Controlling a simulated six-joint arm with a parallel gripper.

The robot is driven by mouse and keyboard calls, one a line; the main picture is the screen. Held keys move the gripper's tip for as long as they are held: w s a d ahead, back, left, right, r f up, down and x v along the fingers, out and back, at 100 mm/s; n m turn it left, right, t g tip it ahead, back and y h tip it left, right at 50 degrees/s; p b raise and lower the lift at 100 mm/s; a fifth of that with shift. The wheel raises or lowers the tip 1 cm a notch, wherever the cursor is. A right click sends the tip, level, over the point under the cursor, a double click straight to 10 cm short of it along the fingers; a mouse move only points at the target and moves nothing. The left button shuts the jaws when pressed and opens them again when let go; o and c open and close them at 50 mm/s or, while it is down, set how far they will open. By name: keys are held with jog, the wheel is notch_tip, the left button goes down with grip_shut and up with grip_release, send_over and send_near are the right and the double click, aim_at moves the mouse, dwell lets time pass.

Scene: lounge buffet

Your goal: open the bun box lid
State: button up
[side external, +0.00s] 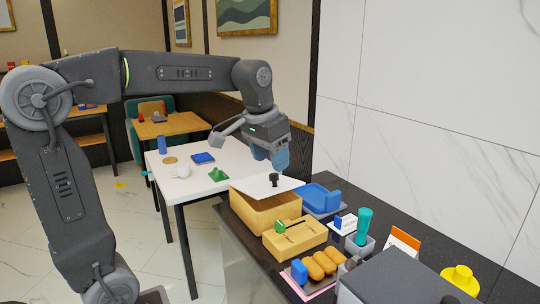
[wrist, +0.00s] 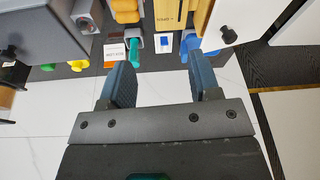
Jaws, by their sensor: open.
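The tan box (side external: 262,211) with a white lid (side external: 250,186) stands on the dark counter, and I take it for the bun box.
Beside it are a slotted tan box (side external: 296,240), a blue container (side external: 320,199), a teal-handled item (side external: 363,226), brown rolls (side external: 318,265) and a grey box (side external: 395,286). A marble wall (side external: 430,110) rises behind the counter. A white table (side external: 215,172) stands behind, left.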

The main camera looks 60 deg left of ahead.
jog(key=n+g+h, duration=0.2)
jog(key=n, duration=0.3)
send_over(273, 174)
jog(key=s+a, duration=0.1)
jog(key=a, duration=0.2)
jog(key=d+f, duration=0.1)
jog(key=f, duration=0.3)
jog(key=w+f, duration=0.1)
jog(key=f, duration=0.4)
jog(key=d+f, duration=0.1)
jog(key=f, duration=0.4)
jog(key=shift+w+d, duration=0.15)
jog(key=shift+d, duration=0.2)
grip_shut()
